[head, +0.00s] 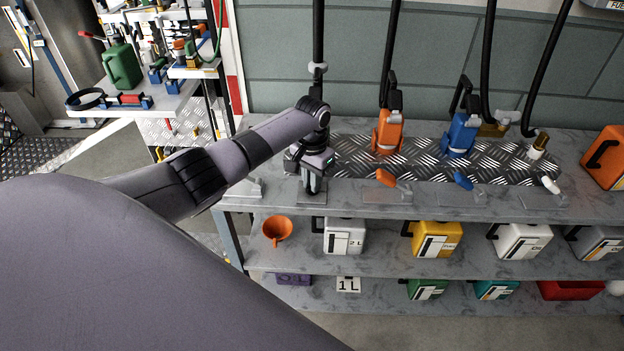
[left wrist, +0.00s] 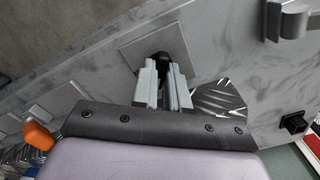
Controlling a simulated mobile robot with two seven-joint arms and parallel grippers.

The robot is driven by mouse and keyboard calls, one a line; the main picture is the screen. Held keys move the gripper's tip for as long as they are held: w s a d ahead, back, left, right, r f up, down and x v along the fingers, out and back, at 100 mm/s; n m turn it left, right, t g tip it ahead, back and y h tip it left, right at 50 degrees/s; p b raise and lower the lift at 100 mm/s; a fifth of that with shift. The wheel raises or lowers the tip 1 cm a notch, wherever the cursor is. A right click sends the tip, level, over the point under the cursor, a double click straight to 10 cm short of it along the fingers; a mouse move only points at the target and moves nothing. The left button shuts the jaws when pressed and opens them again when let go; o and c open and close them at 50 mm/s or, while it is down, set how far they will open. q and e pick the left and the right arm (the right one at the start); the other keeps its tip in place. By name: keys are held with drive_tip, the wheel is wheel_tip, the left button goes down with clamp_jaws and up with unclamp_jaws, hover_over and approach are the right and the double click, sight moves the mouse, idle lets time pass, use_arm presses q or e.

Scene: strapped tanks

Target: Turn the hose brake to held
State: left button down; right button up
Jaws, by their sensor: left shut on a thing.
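My left gripper (head: 311,186) reaches down to the front edge of the grey bench top, at the leftmost of several mounting plates. In the left wrist view its two grey fingers (left wrist: 164,80) are shut on a dark hose brake lever (left wrist: 161,57) over a square grey plate (left wrist: 133,52). The fingers hide most of this lever, so its angle cannot be told. Other hose brake levers, orange (head: 387,178), blue (head: 463,180) and white (head: 550,185), stand on plates to the right. My right gripper is not in view.
An orange nozzle (head: 388,132) and a blue nozzle (head: 462,134) stand behind the levers on a chequered metal strip, with black hoses above. Shelves below hold an orange funnel (head: 277,229), a yellow canister (head: 437,239) and other canisters. A side table stands at the upper left.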

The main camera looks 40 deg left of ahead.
use_arm(q)
drive_tip(key=n, duration=0.6)
drive_tip(key=shift+w+r+n, duration=0.1)
drive_tip(key=shift+n, duration=0.3)
idle(0.4)
drive_tip(key=c, duration=1.1)
unclamp_jaws()
drive_tip(key=shift+c, duration=0.2)
drive_tip(key=shift+r, duration=3.6)
drive_tip(key=shift+f, duration=0.1)
